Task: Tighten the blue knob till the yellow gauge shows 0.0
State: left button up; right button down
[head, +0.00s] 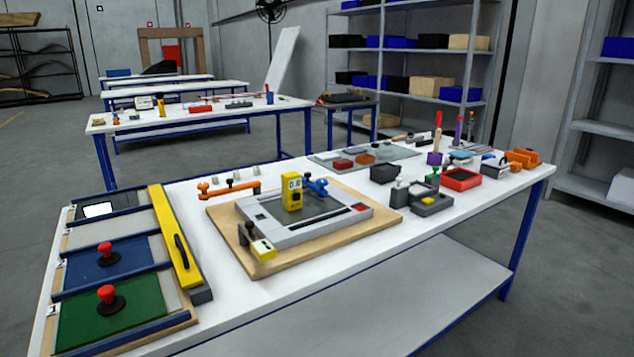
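The yellow gauge (292,195) stands upright on a grey frame (335,223) that lies on a wooden board (228,237). Dark digits show on the gauge's face, but they are too small to read surely. The blue knob (317,186) is just right of and behind the gauge, at the back edge of the grey frame; its lower part is partly hidden. Neither of my grippers shows in the head view, and nothing is seen touching the knob or gauge.
Trays with red-knobbed tools (107,295) and a yellow level (175,240) fill the left end. Several tools crowd the white table's (360,262) right end.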

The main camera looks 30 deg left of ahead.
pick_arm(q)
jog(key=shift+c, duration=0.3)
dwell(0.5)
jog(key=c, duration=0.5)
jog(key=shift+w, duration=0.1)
